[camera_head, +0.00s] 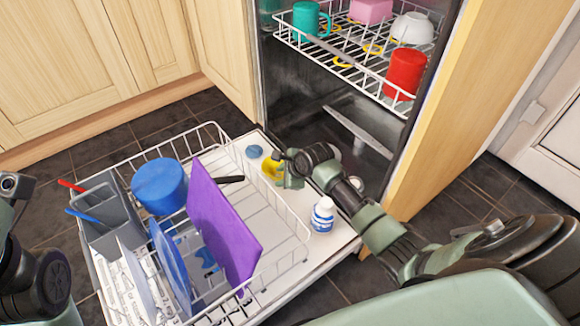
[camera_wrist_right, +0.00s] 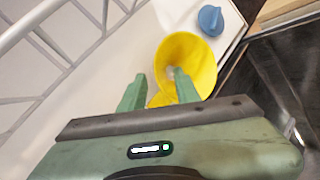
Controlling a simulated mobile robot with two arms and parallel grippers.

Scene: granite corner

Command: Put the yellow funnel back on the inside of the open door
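The yellow funnel (camera_head: 271,168) is at the inner face of the lowered door (camera_head: 337,236), near the appliance opening. In the right wrist view the funnel (camera_wrist_right: 200,55) shows its wide mouth and a small hole inside. My right gripper (camera_head: 284,172) is at the funnel. Its two fingers (camera_wrist_right: 160,90) are apart, one overlapping the mouth and part of the yellow rim showing between them. Contact with the fingers cannot be told. My left arm shows at the left edge of the head view, but its fingers are out of view.
A blue cap (camera_wrist_right: 211,20) lies beside the funnel, and a white-blue bottle (camera_head: 323,214) stands on the door. The lower rack (camera_head: 290,222) holds a purple board, blue pot and plates. The upper rack (camera_head: 345,72) hangs above, with a wooden panel (camera_head: 425,150) at right.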

